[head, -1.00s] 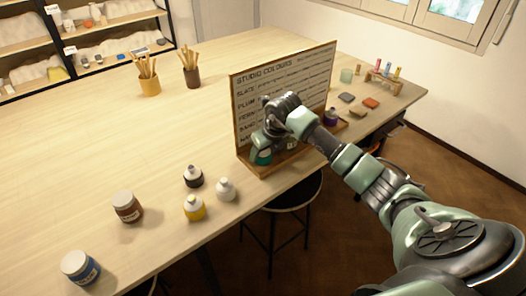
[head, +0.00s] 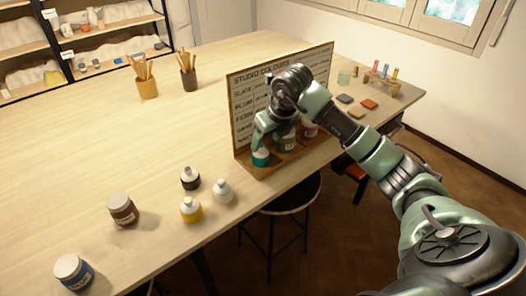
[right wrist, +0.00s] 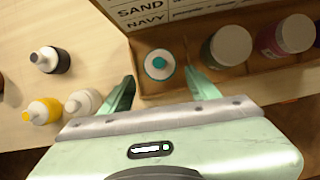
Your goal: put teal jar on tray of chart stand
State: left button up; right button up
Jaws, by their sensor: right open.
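The teal jar (head: 261,158) stands upright at the near left end of the tray (head: 262,174) of the chart stand (head: 275,85). In the right wrist view the jar (right wrist: 159,65) shows from above, with a white lid marked by a teal dot, on the wooden tray (right wrist: 240,83). My right gripper (head: 262,136) is just above the jar. In the right wrist view its two fingers (right wrist: 164,84) are spread apart with nothing between the tips, and the jar lies just beyond them. My left gripper is not in view.
A grey-green jar (head: 286,142) and a plum jar (head: 309,129) share the tray. Black (head: 190,178), white (head: 223,191) and yellow (head: 191,209) bottles stand left of it, with brown (head: 122,209) and blue (head: 73,271) jars farther left. The table's middle is clear.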

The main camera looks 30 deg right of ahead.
jog(key=v, duration=0.3)
jog(key=shift+s+r, duration=0.1)
jog(key=shift+r, duration=0.2)
